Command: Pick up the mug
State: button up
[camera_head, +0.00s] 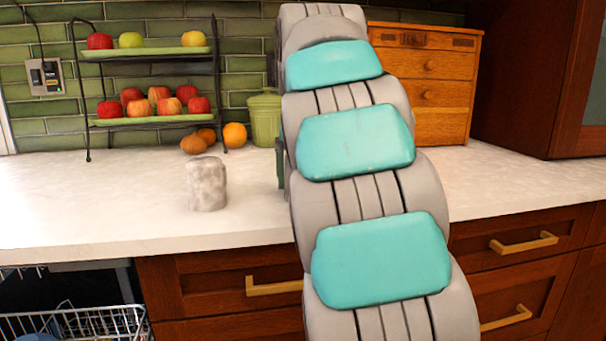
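A grey, mottled, roughly cylindrical object that looks like the mug (207,184) stands upright on the white countertop (100,200), left of my arm. No handle can be made out on it. My large grey and teal arm rises through the middle of the view and covers part of the counter. My gripper is not visible, so its place relative to the mug cannot be told. Nothing is seen touching the mug.
A two-tier fruit rack (150,120), loose oranges (235,135) and a green lidded canister (265,118) stand behind the mug. A wooden drawer box (440,80) is behind my arm. An open dishwasher rack (80,323) is lower left. The counter left of the mug is clear.

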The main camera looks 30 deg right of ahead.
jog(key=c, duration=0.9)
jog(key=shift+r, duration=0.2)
